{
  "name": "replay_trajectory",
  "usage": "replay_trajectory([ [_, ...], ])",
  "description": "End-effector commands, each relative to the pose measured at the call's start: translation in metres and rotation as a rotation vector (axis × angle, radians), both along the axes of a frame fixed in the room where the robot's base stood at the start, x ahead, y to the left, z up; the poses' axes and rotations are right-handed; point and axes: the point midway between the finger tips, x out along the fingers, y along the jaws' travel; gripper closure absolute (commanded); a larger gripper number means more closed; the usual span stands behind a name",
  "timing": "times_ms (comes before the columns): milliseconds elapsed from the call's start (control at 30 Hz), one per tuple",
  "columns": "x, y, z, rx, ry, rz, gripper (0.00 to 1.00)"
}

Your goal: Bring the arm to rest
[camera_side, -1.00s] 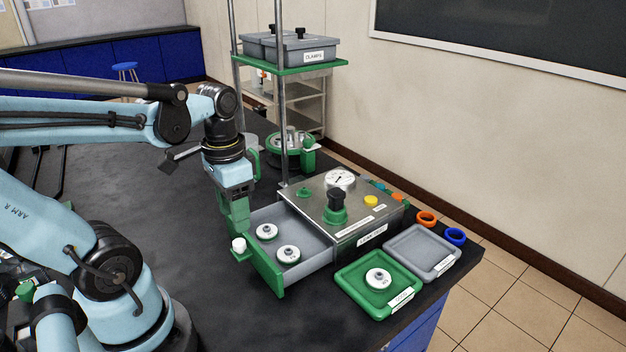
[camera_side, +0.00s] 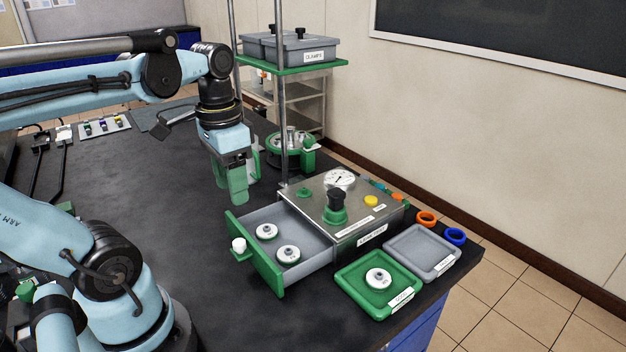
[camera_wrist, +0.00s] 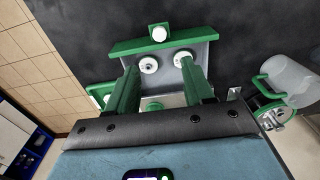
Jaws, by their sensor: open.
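My gripper (camera_side: 238,188) is open and empty, with green fingers pointing down. In the side view it hangs above the bench, behind and left of the open drawer (camera_side: 308,254). In the wrist view the two fingers of my gripper (camera_wrist: 157,90) are spread apart, with the drawer front (camera_wrist: 155,45) beyond them. The drawer holds two white round discs, a rear one (camera_side: 266,231) and a front one (camera_side: 288,253). Nothing is between the fingers.
The steel box (camera_side: 345,215) with a gauge stands right of my gripper, next to a metal post (camera_side: 283,130). A green tray (camera_side: 360,283) with a white disc and a grey tray (camera_side: 424,243) lie at the front right. The bench (camera_side: 130,200) to the left is largely clear.

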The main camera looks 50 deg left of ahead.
Motion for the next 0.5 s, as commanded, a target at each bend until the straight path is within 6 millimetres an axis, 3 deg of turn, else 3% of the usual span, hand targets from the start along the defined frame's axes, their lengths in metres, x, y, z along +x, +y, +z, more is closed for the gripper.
replay_trajectory([
  [300, 0.056, -0.048, -0.035, 0.037, -0.407, -0.012, 0.48],
  [500, 0.074, -0.072, -0.040, -0.001, -0.584, -0.006, 0.48],
])
